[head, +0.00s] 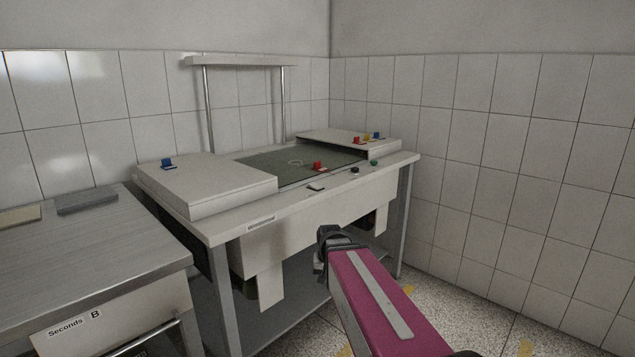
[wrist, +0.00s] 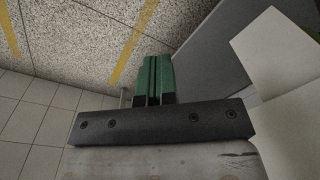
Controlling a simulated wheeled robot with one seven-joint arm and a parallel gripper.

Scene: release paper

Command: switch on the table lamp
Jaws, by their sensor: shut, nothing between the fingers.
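The work table (head: 215,232) stands in the corner in the head view. A long pale bar (head: 240,61) on two thin posts rises over its back edge and looks like the table lamp; I cannot tell whether it is lit. On the table top are a red switch-like piece (head: 318,166), a black knob (head: 354,170), a green button (head: 374,162) and a blue piece (head: 167,163). My gripper shows in the wrist view, its green fingers (wrist: 154,66) together and empty over the floor beside the table. In the head view my arm hides its fingers.
Red, yellow and blue pieces (head: 366,138) sit on the right raised box. A white panel (wrist: 290,75) is close at right in the wrist view. A metal counter (head: 90,250) stands left. Speckled floor with yellow marks (wrist: 135,45) is clear below.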

